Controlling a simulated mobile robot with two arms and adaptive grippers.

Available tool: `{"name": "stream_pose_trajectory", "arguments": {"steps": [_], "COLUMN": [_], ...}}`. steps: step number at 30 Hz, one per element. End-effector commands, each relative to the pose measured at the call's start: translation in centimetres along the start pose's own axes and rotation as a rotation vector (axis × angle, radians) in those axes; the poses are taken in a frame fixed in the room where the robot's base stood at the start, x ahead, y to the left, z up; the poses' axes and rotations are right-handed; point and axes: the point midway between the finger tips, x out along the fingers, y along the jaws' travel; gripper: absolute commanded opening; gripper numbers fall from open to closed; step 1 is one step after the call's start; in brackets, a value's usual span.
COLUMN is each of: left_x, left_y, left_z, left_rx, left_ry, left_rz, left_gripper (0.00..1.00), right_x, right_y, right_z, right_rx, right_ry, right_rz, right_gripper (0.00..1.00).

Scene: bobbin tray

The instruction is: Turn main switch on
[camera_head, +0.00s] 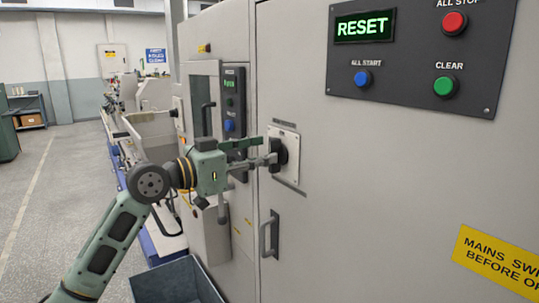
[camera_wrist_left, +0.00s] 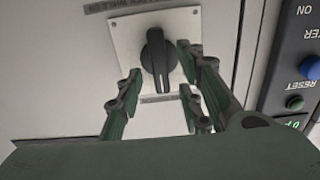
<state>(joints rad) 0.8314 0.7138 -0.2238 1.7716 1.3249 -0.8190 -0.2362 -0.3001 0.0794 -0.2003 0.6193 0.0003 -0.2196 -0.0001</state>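The main switch is a black rotary knob (camera_head: 279,154) on a pale square plate (camera_head: 290,172) on the grey cabinet front. In the left wrist view the knob (camera_wrist_left: 157,58) shows with its grip bar upright in the picture. My left gripper (camera_head: 266,155) is in front of the knob, its fingers pointing at it. In the wrist view the fingers are open, one to each side of the knob's lower part, with gaps visible; I cannot tell whether either touches it. My right gripper is not in view.
A panel (camera_head: 420,85) with a green RESET display and several buttons is at upper right. A narrow button panel (camera_head: 233,120) is left of the switch. A door handle (camera_head: 269,236) is below it. A dark bin (camera_head: 176,283) stands at the cabinet's foot; open floor lies left.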

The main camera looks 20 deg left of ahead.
Motion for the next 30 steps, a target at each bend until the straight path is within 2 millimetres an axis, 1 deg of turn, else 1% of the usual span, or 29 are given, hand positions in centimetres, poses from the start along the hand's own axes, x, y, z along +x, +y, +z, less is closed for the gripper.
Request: {"name": "stream_pose_trajectory", "arguments": {"steps": [1,6,9,12,18,30], "left_x": [-1.3,-5.0,-6.6,-7.7,-8.6,-8.6], "left_y": [-0.2,-0.1,-0.1,-0.1,0.0,0.0], "left_z": [0.2,0.2,0.2,0.2,0.1,0.1], "left_rx": [0.001,0.001,-0.001,-0.001,0.001,0.0], "left_ry": [-0.003,-0.005,-0.004,-0.003,-0.001,-0.001], "left_rz": [-0.004,-0.004,-0.002,-0.002,0.0,0.0], "left_gripper": [0.34,0.34,0.34,0.34,0.34,0.34], "right_x": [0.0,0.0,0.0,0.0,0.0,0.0], "right_y": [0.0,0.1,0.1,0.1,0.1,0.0], "right_z": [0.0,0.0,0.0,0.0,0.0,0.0], "right_rx": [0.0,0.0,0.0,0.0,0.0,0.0], "right_ry": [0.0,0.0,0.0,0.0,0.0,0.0], "right_rz": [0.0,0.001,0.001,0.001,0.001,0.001], "right_gripper": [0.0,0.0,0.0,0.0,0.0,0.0]}}
